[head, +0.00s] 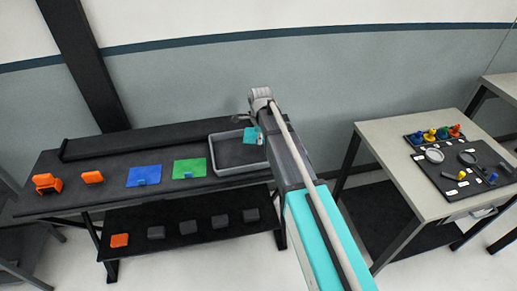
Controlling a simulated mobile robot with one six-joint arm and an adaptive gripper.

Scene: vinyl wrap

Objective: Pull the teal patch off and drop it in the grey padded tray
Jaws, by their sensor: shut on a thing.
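The teal patch (250,135) is a small flat piece at the end of my arm. My gripper (259,138) is shut on it. The patch shows over the back right part of the grey padded tray (240,171), a shallow grey box with a dark floor at the right end of the black bench. From this one view I cannot tell how high the patch is above the tray floor. My arm hides part of the gripper and the tray's right side.
A green patch (189,167), a blue patch (144,175) and orange pieces (47,183) lie left of the tray. A lower shelf (179,240) holds an orange block (119,240) and several dark blocks. A separate table (400,180) with small items stands at right.

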